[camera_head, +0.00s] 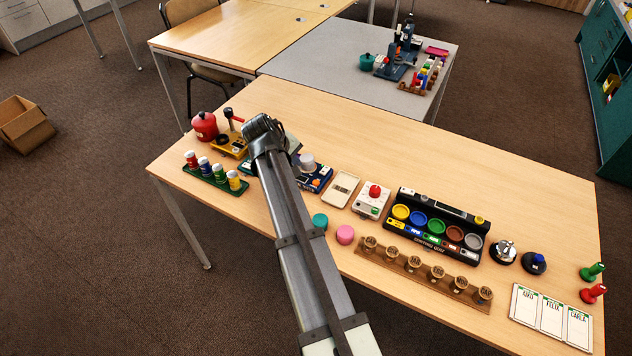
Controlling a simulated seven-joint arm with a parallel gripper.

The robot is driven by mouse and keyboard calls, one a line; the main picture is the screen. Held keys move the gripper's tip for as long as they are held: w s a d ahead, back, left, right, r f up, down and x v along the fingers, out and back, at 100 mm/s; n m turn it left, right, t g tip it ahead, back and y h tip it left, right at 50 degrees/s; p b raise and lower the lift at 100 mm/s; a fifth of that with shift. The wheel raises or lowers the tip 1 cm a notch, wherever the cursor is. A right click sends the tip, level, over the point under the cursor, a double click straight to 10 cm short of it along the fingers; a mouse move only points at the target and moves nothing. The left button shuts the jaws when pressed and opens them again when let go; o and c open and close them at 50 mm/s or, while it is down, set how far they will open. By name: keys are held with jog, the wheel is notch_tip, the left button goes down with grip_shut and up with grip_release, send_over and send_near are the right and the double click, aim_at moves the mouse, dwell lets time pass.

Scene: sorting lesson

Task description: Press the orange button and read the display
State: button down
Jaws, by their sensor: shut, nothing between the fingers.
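My gripper (262,132) is at the end of my arm, over the left part of the long wooden table (420,140). It is shut and empty; its fingertips are hard to make out. A grey-green device (291,144) shows partly behind my wrist, and the arm hides the rest of it. A dark blue device (322,180) with a pale round top stands just right of the arm. I cannot make out an orange button or a readable display; either may be behind my arm.
Left of the arm are a red pot (205,125), a yellow lever device (229,147) and a green rack of capped bottles (214,181). Right of it are a white box with a red knob (372,200), a sorting tray (435,226) and a stamp rack (424,275).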

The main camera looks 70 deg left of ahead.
aim_at(314, 184)
jog(key=w+d+r+n+t, duration=0.1)
jog(key=w+r+n+t, duration=0.2)
jog(key=w+n, duration=0.2)
jog(key=shift+w+r+n+t, duration=0.2)
jog(key=shift+n+t, duration=0.2)
jog(key=shift+n, duration=1.1)
jog(key=shift+d, duration=0.1)
jog(key=shift+f, duration=0.2)
jog(key=shift+f, duration=4.25)
jog(key=shift+f, duration=0.15)
jog(key=shift+f, duration=0.3)
